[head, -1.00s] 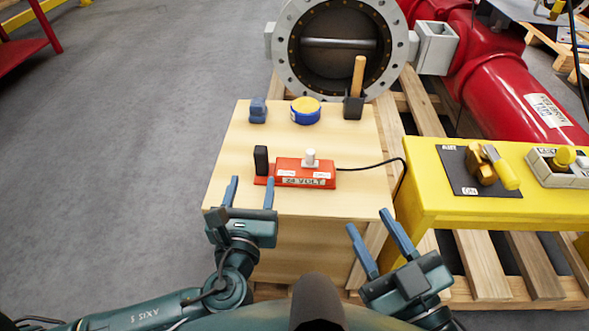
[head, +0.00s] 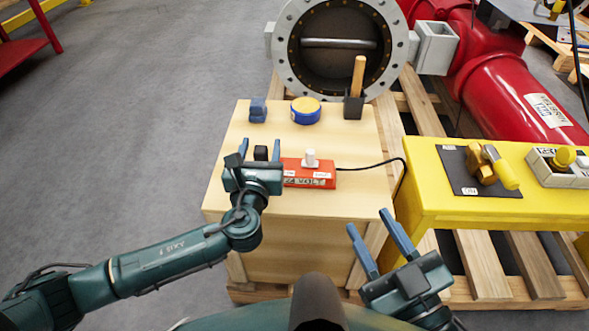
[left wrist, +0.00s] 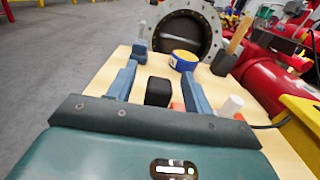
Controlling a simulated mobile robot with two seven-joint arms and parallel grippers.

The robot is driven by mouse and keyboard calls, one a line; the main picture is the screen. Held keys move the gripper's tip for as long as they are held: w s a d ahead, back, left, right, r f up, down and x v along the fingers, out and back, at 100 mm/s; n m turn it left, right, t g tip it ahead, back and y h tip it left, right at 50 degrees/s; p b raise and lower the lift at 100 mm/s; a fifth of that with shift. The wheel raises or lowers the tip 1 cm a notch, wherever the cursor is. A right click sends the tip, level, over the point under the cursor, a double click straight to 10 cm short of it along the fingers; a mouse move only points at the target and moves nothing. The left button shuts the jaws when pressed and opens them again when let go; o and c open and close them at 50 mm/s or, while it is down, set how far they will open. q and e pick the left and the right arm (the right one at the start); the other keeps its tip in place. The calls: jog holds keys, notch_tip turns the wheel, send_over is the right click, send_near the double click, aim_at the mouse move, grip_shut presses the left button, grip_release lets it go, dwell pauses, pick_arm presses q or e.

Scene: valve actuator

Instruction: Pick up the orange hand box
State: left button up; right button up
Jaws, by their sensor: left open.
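The orange hand box (head: 311,173) lies on the wooden box-table, with a white knob on top, a "24 VOLT" label and a black cable at its right end. A black upright block (head: 261,153) stands at its left end. My left gripper (head: 260,150) is open over the left end of the box and hides part of it. In the left wrist view the black block (left wrist: 159,92) shows between the two blue fingers, with a bit of orange beside the right finger. I cannot tell whether the fingers touch it. My right gripper (head: 378,240) is open and empty, in front of the table's right corner.
On the wooden table (head: 230,200) a blue block (head: 258,110), a blue-yellow tape roll (head: 306,110) and a black holder with a wooden handle (head: 354,103) stand at the back. A yellow bench (head: 425,205) with a valve handle stands at right.

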pick_arm(q)
grip_shut()
dwell(0.4)
jog(key=shift+r, duration=0.1)
notch_tip(320, 180, up, 9)
jog(key=shift+f, duration=4.15)
